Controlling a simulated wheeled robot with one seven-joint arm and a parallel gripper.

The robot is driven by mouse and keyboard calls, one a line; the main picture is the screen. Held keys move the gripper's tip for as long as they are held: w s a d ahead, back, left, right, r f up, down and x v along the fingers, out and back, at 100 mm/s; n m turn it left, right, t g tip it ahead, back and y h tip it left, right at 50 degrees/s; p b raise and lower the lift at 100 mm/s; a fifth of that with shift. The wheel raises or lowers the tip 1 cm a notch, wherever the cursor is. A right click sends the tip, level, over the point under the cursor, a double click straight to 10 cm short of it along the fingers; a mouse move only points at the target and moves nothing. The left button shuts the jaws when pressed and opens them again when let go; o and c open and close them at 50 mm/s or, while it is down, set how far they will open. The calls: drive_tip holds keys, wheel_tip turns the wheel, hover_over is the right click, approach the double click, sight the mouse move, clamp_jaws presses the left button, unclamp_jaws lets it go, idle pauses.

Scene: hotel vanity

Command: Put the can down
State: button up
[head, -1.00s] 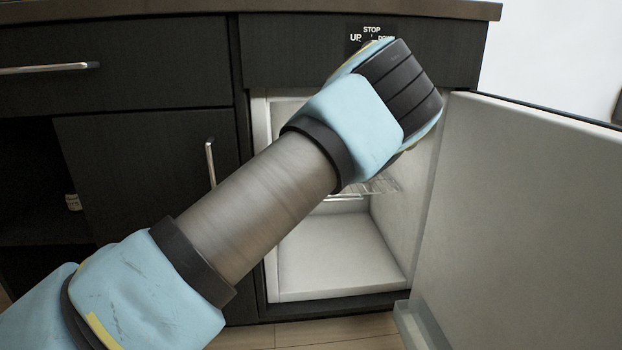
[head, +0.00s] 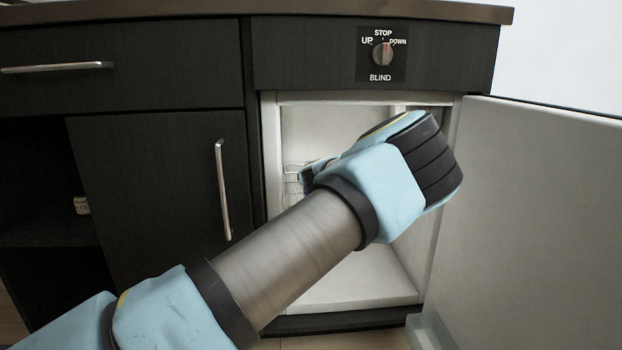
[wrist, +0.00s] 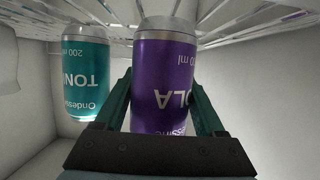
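In the wrist view, which appears upside down, a purple cola can (wrist: 163,85) is between the two fingers of my gripper (wrist: 162,80). The fingers lie against its sides. The can's far end is close to a wire rack (wrist: 245,17); I cannot tell whether it touches it. A teal tonic can (wrist: 82,72) is beside it at the left, apart from the gripper. In the head view, my gripper (head: 312,172) is inside the open white compartment, mostly hidden behind my wrist, and the purple can is largely hidden.
The white compartment (head: 345,285) has close side walls. Its door (head: 535,200) stands open at the right. A closed cabinet door with a handle (head: 222,190) is at the left. A blind knob (head: 382,53) is above the opening.

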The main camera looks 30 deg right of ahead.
drive_tip(key=o, duration=0.3)
drive_tip(key=p+v, duration=0.3)
drive_tip(key=v, duration=0.9)
drive_tip(key=shift+r+p, duration=0.1)
drive_tip(key=shift+p, duration=0.3)
